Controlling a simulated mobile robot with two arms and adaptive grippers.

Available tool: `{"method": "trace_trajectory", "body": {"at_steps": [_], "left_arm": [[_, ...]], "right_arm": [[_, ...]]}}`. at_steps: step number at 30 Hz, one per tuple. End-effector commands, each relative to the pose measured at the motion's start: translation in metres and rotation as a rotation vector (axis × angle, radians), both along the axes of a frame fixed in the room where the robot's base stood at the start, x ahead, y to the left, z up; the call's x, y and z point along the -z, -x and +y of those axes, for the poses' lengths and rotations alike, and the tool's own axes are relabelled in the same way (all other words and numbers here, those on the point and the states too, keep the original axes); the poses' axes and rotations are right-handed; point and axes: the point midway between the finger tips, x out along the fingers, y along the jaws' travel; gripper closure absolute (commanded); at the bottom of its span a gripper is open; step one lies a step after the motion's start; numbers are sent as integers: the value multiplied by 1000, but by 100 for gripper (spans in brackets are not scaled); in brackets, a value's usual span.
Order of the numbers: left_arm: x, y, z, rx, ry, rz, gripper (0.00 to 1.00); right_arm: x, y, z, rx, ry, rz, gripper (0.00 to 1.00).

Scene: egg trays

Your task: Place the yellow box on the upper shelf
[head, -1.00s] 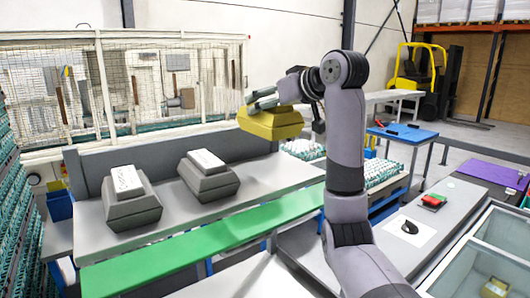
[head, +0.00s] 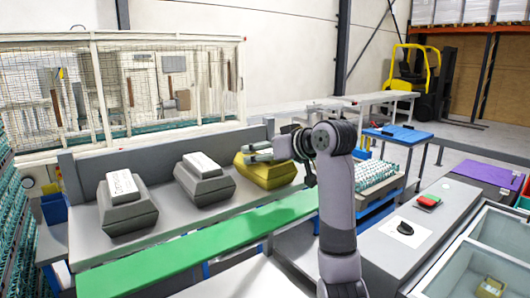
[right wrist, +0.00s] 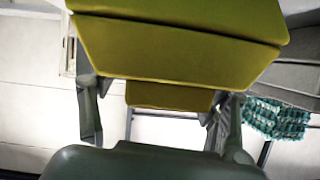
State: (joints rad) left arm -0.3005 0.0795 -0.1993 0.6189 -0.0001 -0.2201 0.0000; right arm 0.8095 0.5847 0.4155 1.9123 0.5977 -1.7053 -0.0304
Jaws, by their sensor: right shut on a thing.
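The yellow box (head: 270,174) is at the right end of the grey upper shelf (head: 166,222), level, beside two grey boxes. I cannot tell whether its underside touches the shelf. My right gripper (head: 264,152) comes in from the right and is shut on the box's upper part. In the right wrist view the yellow box (right wrist: 175,50) fills the top of the picture, with a finger on either side of its narrower part. My left gripper is not in view.
Two grey boxes with white labels, one in the middle (head: 204,182) and one at left (head: 128,208), stand on the shelf. A green strip (head: 200,246) runs along the front, lower. Egg trays (head: 376,174) lie right of the shelf.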

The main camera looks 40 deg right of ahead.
Motion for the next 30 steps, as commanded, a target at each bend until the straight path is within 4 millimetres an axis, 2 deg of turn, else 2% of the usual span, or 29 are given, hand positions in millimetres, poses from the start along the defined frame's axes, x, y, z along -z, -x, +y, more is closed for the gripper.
{"method": "trace_trajectory", "body": {"at_steps": [5, 6, 15, 25, 30], "left_arm": [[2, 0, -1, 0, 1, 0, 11], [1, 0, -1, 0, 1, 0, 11], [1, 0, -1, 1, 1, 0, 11], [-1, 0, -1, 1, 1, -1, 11], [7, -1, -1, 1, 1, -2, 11]], "right_arm": [[1, 0, 0, 0, 0, -3, 89], [1, 0, 0, 0, 0, 0, 28], [1, 0, 0, 0, 0, 0, 10], [-2, 0, 0, 0, 0, -1, 10], [-8, 18, 0, 2, 3, -6, 10]]}}
